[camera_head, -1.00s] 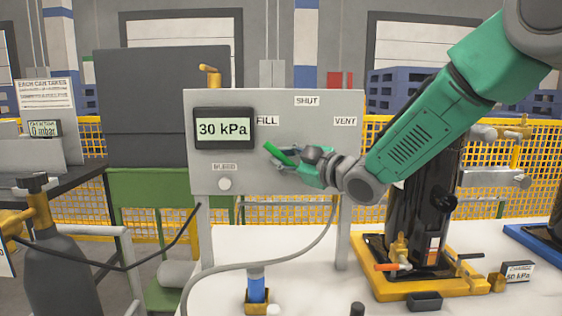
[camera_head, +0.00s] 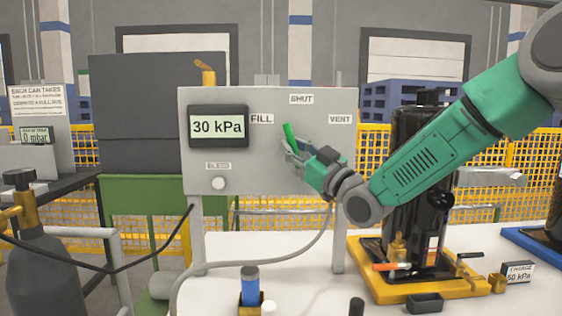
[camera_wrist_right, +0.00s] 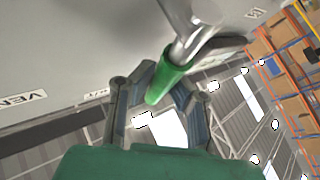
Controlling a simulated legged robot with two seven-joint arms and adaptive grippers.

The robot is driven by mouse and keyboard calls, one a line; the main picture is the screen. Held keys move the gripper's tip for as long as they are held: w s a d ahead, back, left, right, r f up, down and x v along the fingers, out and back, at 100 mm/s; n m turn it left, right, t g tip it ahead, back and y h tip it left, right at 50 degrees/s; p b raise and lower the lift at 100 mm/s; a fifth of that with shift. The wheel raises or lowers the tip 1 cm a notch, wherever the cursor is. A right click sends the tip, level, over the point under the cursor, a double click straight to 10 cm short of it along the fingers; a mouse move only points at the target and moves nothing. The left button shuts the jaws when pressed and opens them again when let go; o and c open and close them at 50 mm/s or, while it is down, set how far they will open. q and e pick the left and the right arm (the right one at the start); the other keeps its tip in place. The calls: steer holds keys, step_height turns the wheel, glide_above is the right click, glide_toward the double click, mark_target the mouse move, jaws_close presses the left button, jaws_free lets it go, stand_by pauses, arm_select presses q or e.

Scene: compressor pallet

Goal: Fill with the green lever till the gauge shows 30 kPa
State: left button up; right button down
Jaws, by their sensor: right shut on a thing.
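The grey panel (camera_head: 265,165) carries a gauge (camera_head: 218,127) that reads 30 kPa. Labels FILL, SHUT and VENT stand around the lever's pivot. The green lever (camera_head: 291,135) leans up and slightly left, between FILL and SHUT and closer to SHUT. My right gripper (camera_head: 293,149) is at the lever, shut on it. In the right wrist view the green lever grip (camera_wrist_right: 168,76) lies between the two fingers of my right gripper (camera_wrist_right: 160,95). The lever's pivot is partly hidden by the gripper. My left gripper is not in view.
A white knob (camera_head: 218,183) sits low on the panel. A grey hose (camera_head: 250,265) curves below it to the white table (camera_head: 310,290). A black compressor (camera_head: 418,180) on a yellow base stands right, behind my right arm. A gas cylinder (camera_head: 38,265) stands front left.

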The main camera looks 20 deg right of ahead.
steer(key=shift+s+d+f+m+t+h+b, duration=0.15)
steer(key=shift+d+m+t+h+b, duration=0.3)
steer(key=shift+m, duration=0.35)
steer(key=shift+s+d+f+m+t+h+b, duration=0.15)
steer(key=shift+d+m+t+h+b, duration=0.15)
steer(key=shift+m+t+b, duration=0.4)
steer(key=shift+s+d+f+m+t+h+b, duration=0.15)
steer(key=shift+d+m+t+h+b, duration=0.25)
steer(key=shift+m, duration=0.5)
steer(key=shift+w, duration=0.1)
steer(key=shift+a, duration=0.1)
steer(key=c, duration=1.7)
jaws_free()
steer(key=shift+o, duration=1.1)
steer(key=shift+r, duration=0.3)
steer(key=v, duration=1.2)
steer(key=shift+f, duration=0.2)
